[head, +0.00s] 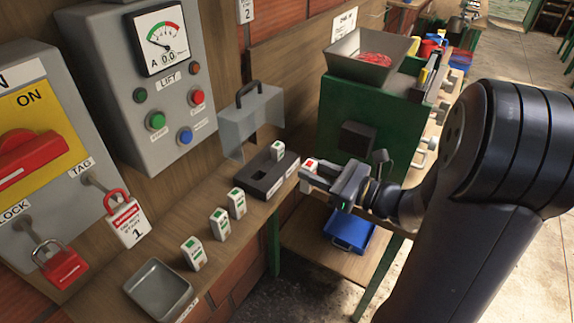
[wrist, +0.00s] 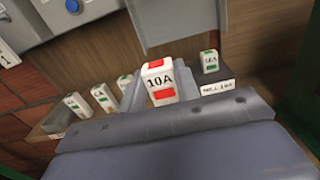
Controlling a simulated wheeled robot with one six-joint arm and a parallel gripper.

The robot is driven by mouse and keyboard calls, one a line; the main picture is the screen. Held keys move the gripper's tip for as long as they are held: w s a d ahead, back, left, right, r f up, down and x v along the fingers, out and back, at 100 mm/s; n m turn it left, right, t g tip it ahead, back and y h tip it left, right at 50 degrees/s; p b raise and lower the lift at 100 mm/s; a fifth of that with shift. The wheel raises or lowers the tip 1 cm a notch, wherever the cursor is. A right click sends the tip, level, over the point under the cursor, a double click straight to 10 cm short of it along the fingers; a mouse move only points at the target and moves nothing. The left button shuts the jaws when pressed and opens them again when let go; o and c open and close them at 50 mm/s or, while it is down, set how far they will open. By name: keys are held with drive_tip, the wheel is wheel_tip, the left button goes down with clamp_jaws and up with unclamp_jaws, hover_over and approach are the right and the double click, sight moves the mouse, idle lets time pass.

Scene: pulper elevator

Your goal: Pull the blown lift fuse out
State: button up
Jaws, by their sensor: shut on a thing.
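My gripper (head: 322,178) is shut on a white fuse with red marks (head: 309,164). In the wrist view this fuse (wrist: 159,86) reads 10A and stands upright between the jaws. It is beside the right end of the black fuse block (head: 292,182), apart from the dark empty socket (head: 262,172) in the block. A green-marked fuse (head: 278,150) sits in the block's far socket; it also shows in the wrist view (wrist: 209,61), its label seeming to read 16A. The grey fuse cover (head: 262,112) is raised behind the block.
Green-marked fuses (head: 193,253), (head: 220,224) and (head: 236,202) stand along the shelf, left of the block. A grey tray (head: 158,289) is at the shelf's near end. The lift panel (head: 110,75) and red padlocks (head: 64,265) are left. A green machine (head: 375,120) stands behind my gripper.

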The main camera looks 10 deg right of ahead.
sight(314, 171)
drive_tip(key=v, duration=0.3)
drive_tip(key=shift+s+d, duration=0.2)
drive_tip(key=shift+s+d+f+b, duration=0.7)
drive_tip(key=shift+d, duration=0.15)
